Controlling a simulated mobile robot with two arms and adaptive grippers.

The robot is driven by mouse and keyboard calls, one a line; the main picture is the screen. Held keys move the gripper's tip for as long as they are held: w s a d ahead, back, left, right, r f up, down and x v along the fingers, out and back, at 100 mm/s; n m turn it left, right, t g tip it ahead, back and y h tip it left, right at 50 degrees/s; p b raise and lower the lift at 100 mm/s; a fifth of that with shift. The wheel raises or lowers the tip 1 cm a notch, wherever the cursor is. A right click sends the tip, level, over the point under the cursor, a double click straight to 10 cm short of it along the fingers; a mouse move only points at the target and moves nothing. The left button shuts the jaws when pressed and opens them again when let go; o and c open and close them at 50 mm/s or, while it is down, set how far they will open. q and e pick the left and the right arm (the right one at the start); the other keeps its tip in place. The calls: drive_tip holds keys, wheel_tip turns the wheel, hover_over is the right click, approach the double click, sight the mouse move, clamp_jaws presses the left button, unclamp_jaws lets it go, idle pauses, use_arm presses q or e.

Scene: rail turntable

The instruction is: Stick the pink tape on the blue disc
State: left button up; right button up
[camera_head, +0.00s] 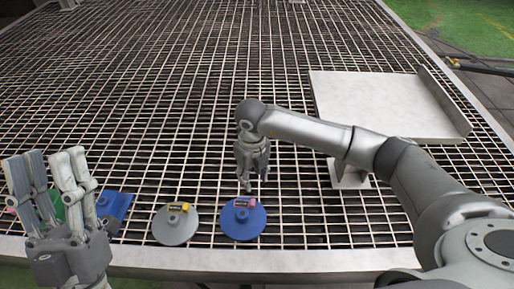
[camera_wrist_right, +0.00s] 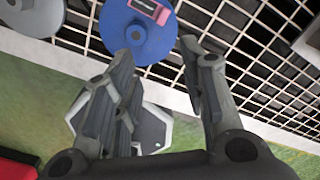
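The blue disc (camera_head: 243,226) lies on the grating near its front edge. It also shows at the top of the right wrist view (camera_wrist_right: 140,42). A small pink tape piece (camera_wrist_right: 150,11) with a dark rectangle lies on the disc; in the head view a small dark label with pink and yellow ends (camera_head: 243,203) shows there. My right gripper (camera_head: 251,184) points down just behind the disc. In its wrist view its fingers (camera_wrist_right: 160,60) are apart with nothing between them. My left gripper (camera_head: 48,168) is at the far left, fingers up, open and empty.
A grey disc (camera_head: 175,228) with a yellow-marked label lies left of the blue disc. A blue piece (camera_head: 115,208) and a green piece (camera_head: 57,206) are partly hidden by my left gripper. A metal plate (camera_head: 370,100) stands at right. The grating behind is clear.

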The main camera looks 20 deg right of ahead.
drive_tip(key=s+r+n+p, duration=0.4)
drive_tip(key=r+n+p, duration=0.3)
drive_tip(key=r+n, duration=0.5)
drive_tip(key=shift+s+a+r+n, duration=0.15)
drive_tip(key=shift+r+n, duration=0.15)
drive_tip(key=shift+r, duration=0.35)
